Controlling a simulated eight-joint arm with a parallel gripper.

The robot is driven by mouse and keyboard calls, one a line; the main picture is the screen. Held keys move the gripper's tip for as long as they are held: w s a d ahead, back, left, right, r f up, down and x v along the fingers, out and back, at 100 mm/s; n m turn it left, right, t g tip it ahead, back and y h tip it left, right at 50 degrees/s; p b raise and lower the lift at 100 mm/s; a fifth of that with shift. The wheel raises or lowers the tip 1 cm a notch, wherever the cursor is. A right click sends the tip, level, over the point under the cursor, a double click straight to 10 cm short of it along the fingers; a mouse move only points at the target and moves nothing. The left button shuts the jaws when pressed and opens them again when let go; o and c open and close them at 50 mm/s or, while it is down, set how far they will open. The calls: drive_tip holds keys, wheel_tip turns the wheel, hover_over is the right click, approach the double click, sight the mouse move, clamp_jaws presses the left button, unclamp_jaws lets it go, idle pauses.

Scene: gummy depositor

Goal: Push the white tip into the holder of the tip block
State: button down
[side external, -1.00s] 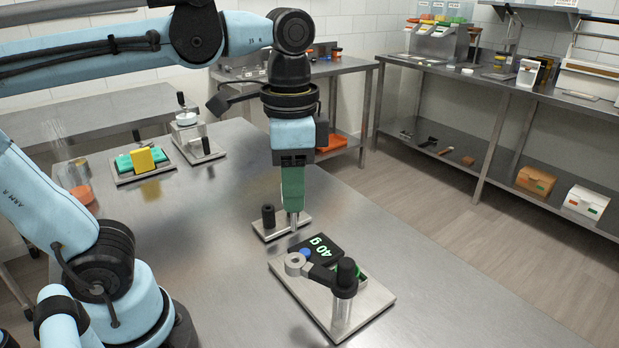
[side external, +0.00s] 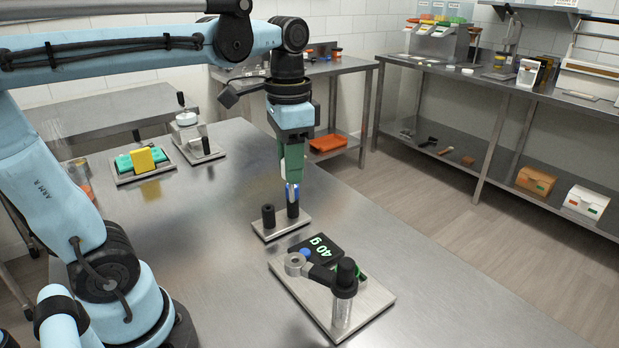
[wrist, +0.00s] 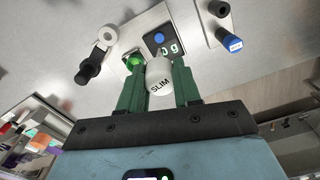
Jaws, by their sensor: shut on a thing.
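My gripper (wrist: 160,90) is shut on the white tip (wrist: 159,79), which is marked SLIM and sits between the green fingers in the wrist view. In the side view my gripper (side external: 291,178) is above the tip block (side external: 268,231), pointing down. The block is a metal plate with two black holders. The left holder (side external: 268,214) looks empty, and it also shows with an open top in the wrist view (wrist: 219,8). The right holder (side external: 293,209) has a blue labelled tip (wrist: 231,44) on it. The white tip is apart from both holders.
A teal and yellow mould stand (side external: 143,160) is farther back.

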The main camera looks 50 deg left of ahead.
drive_tip(key=w+a+f+n, duration=0.1)
drive_tip(key=a+f+n, duration=0.1)
drive_tip(key=a, duration=1.1)
drive_tip(key=shift+w+f+n, duration=0.4)
drive_tip(key=shift+n, duration=0.3)
drive_tip(key=shift+d, duration=0.1)
wheel_tip(320, 180, down, 6)
drive_tip(key=shift+f, duration=0.25)
drive_tip(key=shift+f, duration=2.55)
